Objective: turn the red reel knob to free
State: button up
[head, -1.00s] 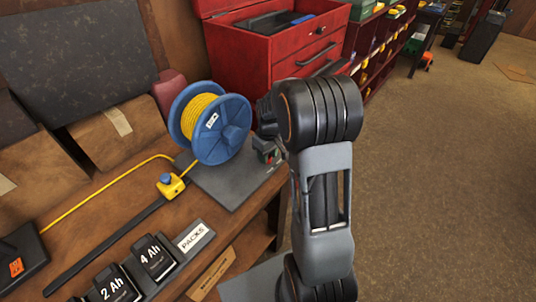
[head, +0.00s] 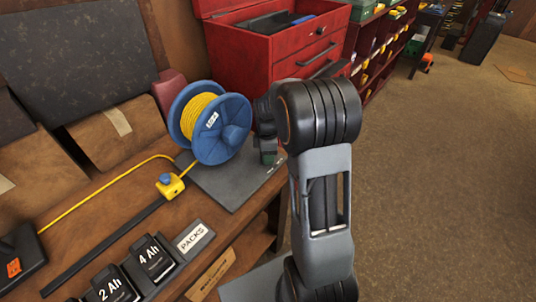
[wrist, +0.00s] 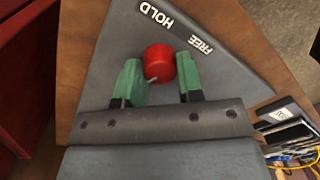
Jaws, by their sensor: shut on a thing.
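The red reel knob (wrist: 160,62) shows in the wrist view between the green fingers of my gripper (wrist: 160,80), which is shut on it. A small pale mark shows on the knob's lower left side. The label strip with HOLD and FREE (wrist: 176,27) lies on the grey plate (wrist: 105,72), just beyond the knob. In the head view my gripper (head: 268,155) is at the right edge of the grey plate, and the knob is hidden. The blue reel (head: 222,128) with yellow cord stands on the plate, left of my gripper.
A red tool chest (head: 255,50) stands behind the reel. A yellow block (head: 170,187) sits on the cord at the left. The floor at right is open.

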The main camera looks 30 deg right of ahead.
jog(key=shift+n, duration=1.9)
jog(key=shift+r, duration=0.1)
jog(key=o, duration=0.9)
jog(key=r, duration=1.3)
jog(key=shift+w+r, duration=0.35)
